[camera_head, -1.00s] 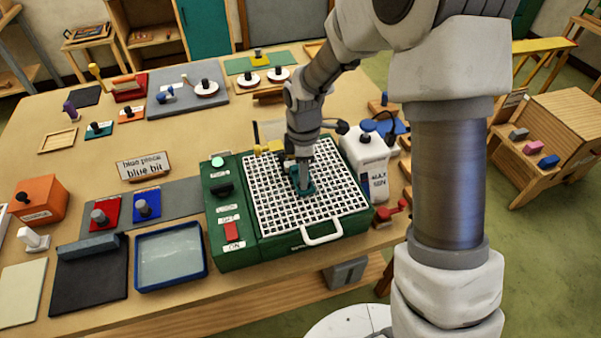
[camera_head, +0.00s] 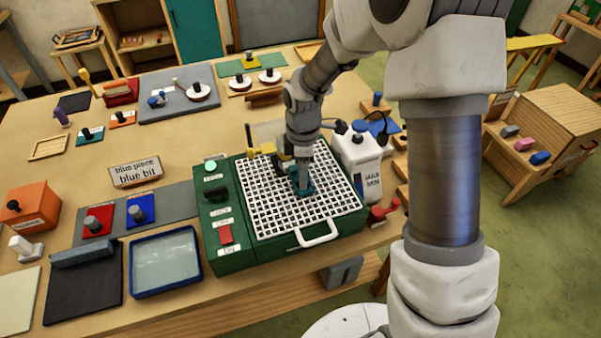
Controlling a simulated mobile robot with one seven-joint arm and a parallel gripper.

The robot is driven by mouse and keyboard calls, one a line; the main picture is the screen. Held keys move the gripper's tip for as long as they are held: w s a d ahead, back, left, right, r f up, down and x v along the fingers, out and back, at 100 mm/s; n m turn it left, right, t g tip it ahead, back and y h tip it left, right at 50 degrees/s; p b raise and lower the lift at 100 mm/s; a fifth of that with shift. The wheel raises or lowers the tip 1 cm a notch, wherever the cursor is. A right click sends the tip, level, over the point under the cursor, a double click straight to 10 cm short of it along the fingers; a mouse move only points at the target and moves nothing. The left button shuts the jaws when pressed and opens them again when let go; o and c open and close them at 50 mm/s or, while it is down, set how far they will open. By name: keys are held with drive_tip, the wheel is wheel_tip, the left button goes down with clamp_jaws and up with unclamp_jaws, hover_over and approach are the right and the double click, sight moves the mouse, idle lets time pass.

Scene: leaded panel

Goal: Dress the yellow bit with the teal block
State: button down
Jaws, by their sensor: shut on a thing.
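My gripper (camera_head: 302,181) points down over the white grid top (camera_head: 270,215) of the green machine (camera_head: 228,262). It is shut on a small teal thing (camera_head: 303,189), which looks like the teal block. The arm and fingers hide part of it, and I cannot tell whether it touches the grid. A yellow part (camera_head: 261,150), possibly the yellow bit, shows at the back of the grid, left of and behind my gripper. I cannot make out its tip.
A blue-rimmed tray (camera_head: 166,262) sits at left. A sign (camera_head: 136,173) reads "blue piece blue bit".

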drive_tip(key=shift+a, duration=0.25)
drive_tip(key=shift+s, duration=0.15)
drive_tip(key=shift+s+d, duration=0.15)
drive_tip(key=shift+s, duration=0.35)
drive_tip(key=shift+s+d, duration=0.15)
drive_tip(key=shift+s, duration=0.35)
drive_tip(key=s+r+p, duration=0.2)
drive_tip(key=r, duration=0.1)
drive_tip(key=s+r+p, duration=0.1)
drive_tip(key=r, duration=0.1)
drive_tip(key=shift+d+p, duration=0.3)
drive_tip(key=shift+d, duration=0.1)
